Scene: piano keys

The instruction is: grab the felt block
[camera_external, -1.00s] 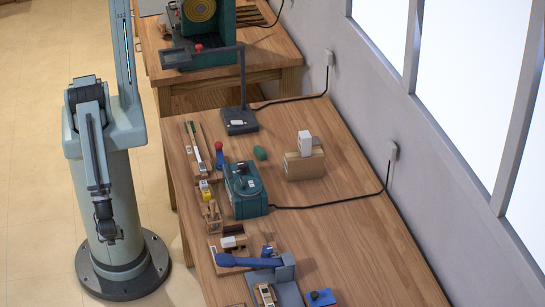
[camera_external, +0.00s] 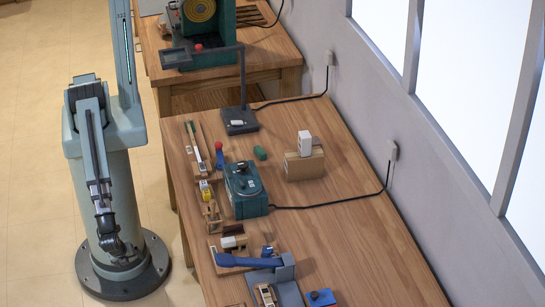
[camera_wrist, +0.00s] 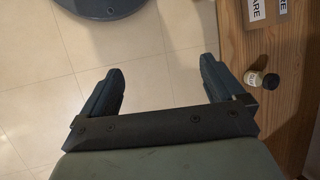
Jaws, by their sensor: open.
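A small green block (camera_external: 260,153) lies on the wooden bench between a teal machine and a cardboard box; it may be the felt block, but I cannot be sure at this size. My gripper (camera_external: 119,251) hangs down in front of my base, over the floor left of the bench and well away from the green block. In the wrist view my gripper (camera_wrist: 160,82) shows two dark fingers spread wide, with only floor tiles between them. The green block does not show in the wrist view.
The cardboard box (camera_external: 304,165) carries a white block (camera_external: 304,143). A lamp-like stand (camera_external: 240,121) is behind. A blue lever tool (camera_external: 245,261) lies in front.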

